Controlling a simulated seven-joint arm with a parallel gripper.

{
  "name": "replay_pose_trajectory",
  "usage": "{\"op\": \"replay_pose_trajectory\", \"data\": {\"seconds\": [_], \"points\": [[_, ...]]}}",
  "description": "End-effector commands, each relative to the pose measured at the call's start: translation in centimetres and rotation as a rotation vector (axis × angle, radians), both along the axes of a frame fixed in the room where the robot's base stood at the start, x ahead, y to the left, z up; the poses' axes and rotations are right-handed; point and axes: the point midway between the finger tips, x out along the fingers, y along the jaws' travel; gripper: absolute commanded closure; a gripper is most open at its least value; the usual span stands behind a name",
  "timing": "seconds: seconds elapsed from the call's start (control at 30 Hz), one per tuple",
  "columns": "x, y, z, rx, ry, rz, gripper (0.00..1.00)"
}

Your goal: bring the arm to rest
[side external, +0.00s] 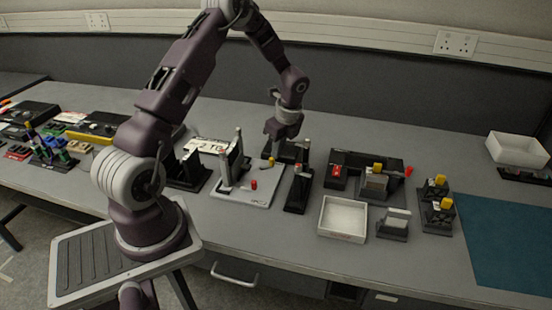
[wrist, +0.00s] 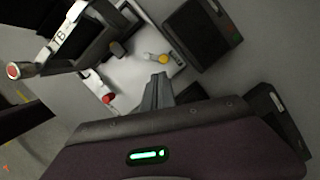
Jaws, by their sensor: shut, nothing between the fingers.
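My gripper (side external: 272,148) points down over the workbench, near the back edge of a grey plate fixture. In the wrist view its fingers (wrist: 158,92) are together with nothing between them. The purple wrist housing (wrist: 180,145) with a green light fills the lower part of that view. A yellow knob (wrist: 163,58) and a red knob (wrist: 108,98) on the plate show near the fingers. Whether the fingertips touch anything below cannot be told.
The grey plate (side external: 240,192) carries posts and a red knob (side external: 254,184). A dark upright stand (side external: 299,190) is close on the right. A white open tray (side external: 343,219) lies in front. A blue mat (side external: 505,240) is at right.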

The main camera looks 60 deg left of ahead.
Motion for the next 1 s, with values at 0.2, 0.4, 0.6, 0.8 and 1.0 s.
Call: {"op": "replay_pose_trajectory", "data": {"seconds": [0.2,0.4,0.6,0.8,1.0], "points": [[0.3,-0.7,2.3,-0.002,-0.002,-0.001,1.00],[0.3,-0.9,2.5,-0.004,-0.002,-0.002,1.00],[0.4,-1.6,4.3,0.007,-0.029,0.028,1.00],[-3.1,-9.8,17.0,0.021,-0.274,0.363,1.00],[-12.7,-18.9,25.0,-0.144,-0.536,0.793,1.00]]}}
